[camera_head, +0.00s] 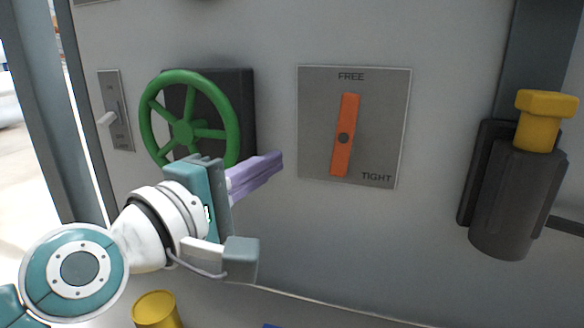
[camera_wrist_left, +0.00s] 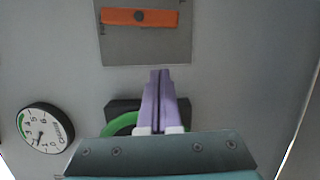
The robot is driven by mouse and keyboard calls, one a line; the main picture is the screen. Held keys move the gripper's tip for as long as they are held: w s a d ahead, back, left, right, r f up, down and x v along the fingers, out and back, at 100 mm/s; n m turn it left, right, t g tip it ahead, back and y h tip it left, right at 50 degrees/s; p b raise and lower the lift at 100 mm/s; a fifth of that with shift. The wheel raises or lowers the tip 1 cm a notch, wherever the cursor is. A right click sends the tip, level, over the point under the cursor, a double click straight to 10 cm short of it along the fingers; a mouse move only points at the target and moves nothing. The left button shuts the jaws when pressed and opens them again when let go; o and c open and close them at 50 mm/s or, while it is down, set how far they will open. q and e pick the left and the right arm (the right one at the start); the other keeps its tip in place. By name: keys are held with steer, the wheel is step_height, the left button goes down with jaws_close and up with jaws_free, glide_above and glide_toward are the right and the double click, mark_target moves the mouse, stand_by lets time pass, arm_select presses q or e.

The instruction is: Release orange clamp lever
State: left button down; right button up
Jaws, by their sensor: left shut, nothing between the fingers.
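The orange clamp lever (camera_head: 345,135) sits on a grey square plate (camera_head: 385,110) on the panel. The plate reads FREE at the top and TIGHT at the lower right. The lever stands nearly upright, its upper end below the word FREE. It also shows in the left wrist view (camera_wrist_left: 139,17), near the top edge. My left gripper (camera_head: 281,160) has purple fingers, shut and empty. In the head view its tips are left of the plate, apart from the lever. In the left wrist view the fingers (camera_wrist_left: 160,72) point toward the plate. My right gripper is not in view.
A green handwheel (camera_head: 183,132) on a dark block is behind my left gripper. A switch (camera_head: 107,119) is at the left. A dark cylinder with a yellow top (camera_head: 538,120) is at the right. A dial gauge (camera_wrist_left: 44,128) shows in the left wrist view.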

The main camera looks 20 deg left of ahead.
arm_select(q)
steer(key=v, duration=0.5)
steer(key=shift+s+r, duration=0.1)
steer(key=shift+s, duration=0.3)
